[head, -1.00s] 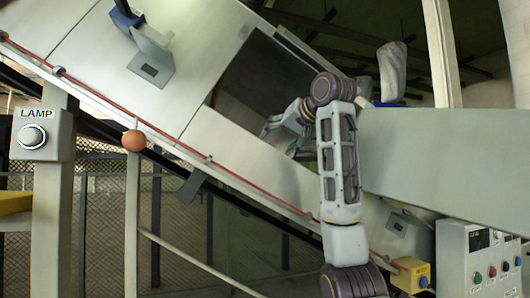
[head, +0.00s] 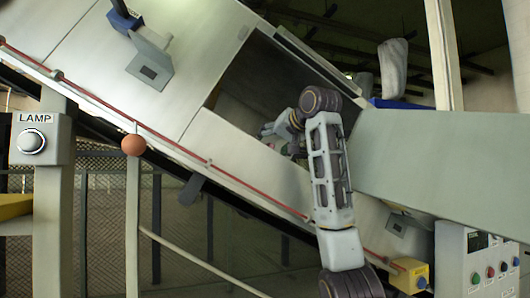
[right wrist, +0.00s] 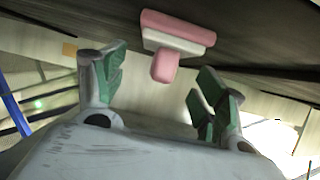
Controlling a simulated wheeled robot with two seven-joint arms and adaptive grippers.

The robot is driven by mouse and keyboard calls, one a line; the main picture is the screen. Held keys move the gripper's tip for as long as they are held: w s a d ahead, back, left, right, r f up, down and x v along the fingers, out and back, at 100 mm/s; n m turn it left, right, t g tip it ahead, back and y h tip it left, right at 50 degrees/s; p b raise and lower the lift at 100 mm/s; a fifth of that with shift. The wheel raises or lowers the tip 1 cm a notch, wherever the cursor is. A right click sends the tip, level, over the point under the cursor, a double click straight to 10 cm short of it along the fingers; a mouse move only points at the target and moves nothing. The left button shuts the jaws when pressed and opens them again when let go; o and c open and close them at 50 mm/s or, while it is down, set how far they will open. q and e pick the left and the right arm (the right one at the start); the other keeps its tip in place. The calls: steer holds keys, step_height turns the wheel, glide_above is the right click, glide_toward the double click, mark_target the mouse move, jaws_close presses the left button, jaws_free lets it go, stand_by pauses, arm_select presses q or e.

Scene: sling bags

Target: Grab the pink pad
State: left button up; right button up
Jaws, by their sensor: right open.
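The pink pad (right wrist: 180,28) shows in the right wrist view, at the top middle. It has a pink top layer, a pale layer and a small pink block (right wrist: 164,66) sticking out towards me. It is beside a dark surface. My right gripper (right wrist: 160,85) is open, with green-lined fingers to the left and right below the pad, apart from it and with nothing between them. In the head view my right gripper (head: 278,137) is at the opening of the sloping machine, partly hidden by my wrist. I cannot make out the pad there. My left gripper is not in view.
The pale sloping conveyor housing (head: 215,105) has a dark opening (head: 262,85) and a red cable along its edge. A grey panel (head: 450,160) lies right of my arm. A control box (head: 490,265) stands at lower right, a lamp switch box (head: 38,140) at left.

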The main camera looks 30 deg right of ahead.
steer(key=shift+x, duration=0.85)
steer(key=c, duration=1.1)
steer(key=shift+r, duration=0.15)
steer(key=shift+r+p, duration=0.45)
steer(key=shift+r, duration=4.4)
